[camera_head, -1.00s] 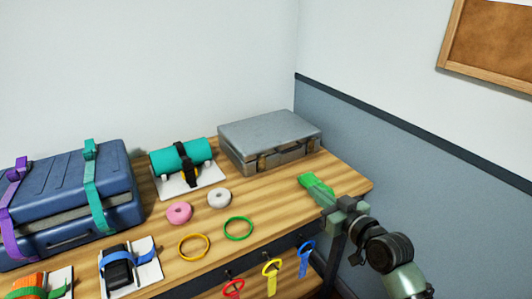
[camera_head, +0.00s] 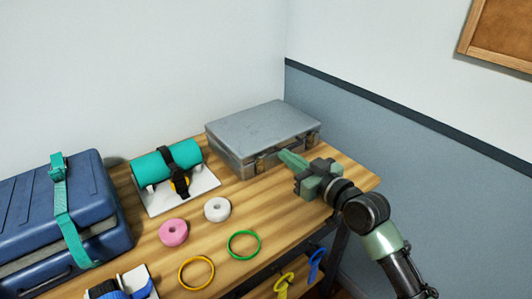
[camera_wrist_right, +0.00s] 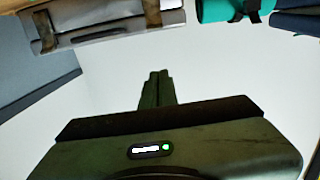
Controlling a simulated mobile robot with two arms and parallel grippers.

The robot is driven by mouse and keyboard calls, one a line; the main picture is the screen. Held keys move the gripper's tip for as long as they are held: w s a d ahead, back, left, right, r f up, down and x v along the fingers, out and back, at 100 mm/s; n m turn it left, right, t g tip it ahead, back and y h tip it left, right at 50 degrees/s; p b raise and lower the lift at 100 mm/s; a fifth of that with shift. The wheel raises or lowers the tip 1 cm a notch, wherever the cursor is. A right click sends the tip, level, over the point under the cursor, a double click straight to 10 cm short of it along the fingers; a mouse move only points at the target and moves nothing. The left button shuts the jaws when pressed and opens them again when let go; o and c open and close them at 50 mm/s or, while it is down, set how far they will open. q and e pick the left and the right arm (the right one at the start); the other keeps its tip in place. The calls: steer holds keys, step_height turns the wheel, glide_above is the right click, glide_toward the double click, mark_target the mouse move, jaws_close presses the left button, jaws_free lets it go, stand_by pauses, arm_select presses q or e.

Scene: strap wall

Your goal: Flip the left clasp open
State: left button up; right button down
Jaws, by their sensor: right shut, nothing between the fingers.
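The grey metal case (camera_head: 262,130) lies closed at the back right of the table. Its left clasp (camera_head: 259,166) is a brownish latch low on the front face. In the right wrist view the case (camera_wrist_right: 100,22) appears at the top left, with that clasp (camera_wrist_right: 152,12) at the top edge. The clasp looks closed, but it is small. My right gripper (camera_head: 283,155) is shut and empty, its fingertips pointing at the case front, just right of the left clasp. Its fingers (camera_wrist_right: 157,75) are together in the wrist view. My left gripper is out of view.
A teal roll (camera_head: 152,169) with a black strap sits on a white board left of the case. A pink ring (camera_head: 173,232), a white ring (camera_head: 217,209), yellow and green hoops and a blue strapped suitcase (camera_head: 35,205) share the table. A wall stands behind.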

glide_above(264, 158)
steer(key=shift+f+p, duration=0.3)
steer(key=shift+p, duration=0.15)
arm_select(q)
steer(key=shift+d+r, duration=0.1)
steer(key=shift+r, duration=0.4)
arm_select(e)
steer(key=f, duration=0.2)
steer(key=s+d+f, duration=0.1)
steer(key=f, duration=0.1)
steer(key=shift+s, duration=0.1)
